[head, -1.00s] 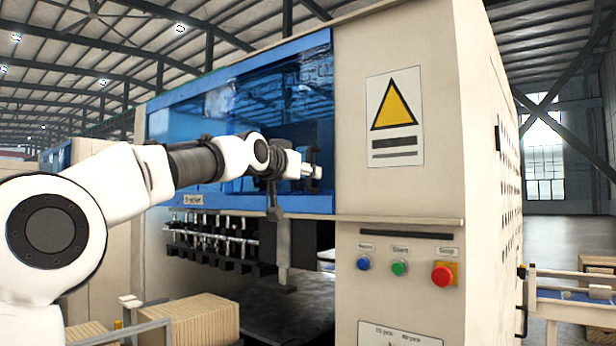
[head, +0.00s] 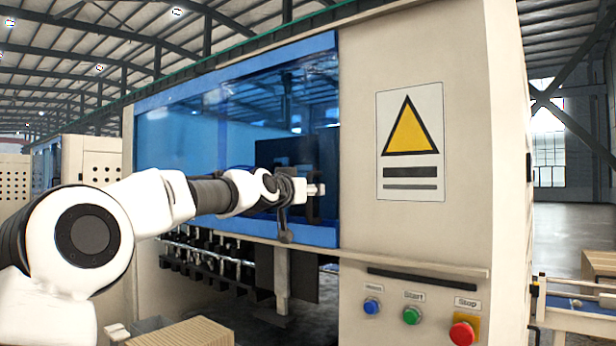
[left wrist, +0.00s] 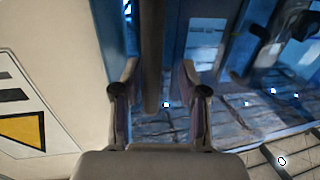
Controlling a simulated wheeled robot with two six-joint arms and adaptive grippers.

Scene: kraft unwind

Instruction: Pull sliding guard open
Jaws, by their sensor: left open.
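The sliding guard (head: 190,140) is a blue see-through panel in a blue frame on the front of a beige machine. It covers the upper opening. My left gripper (head: 316,190) is at the guard's right end, near its right frame edge. In the left wrist view its two fingers (left wrist: 160,95) are apart. A dark upright bar (left wrist: 152,60), which looks like the guard's handle, shows between them. I cannot tell whether the fingers touch it. The blue guard (left wrist: 220,120) fills much of that view. My right gripper is not in view.
Right of the guard, the beige machine front (head: 360,120) carries a yellow triangle warning sign (head: 410,140). Below are blue (head: 372,306), green (head: 411,315) and red (head: 462,334) buttons. A cardboard stack (head: 185,333) stands at the lower left, under my left arm.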

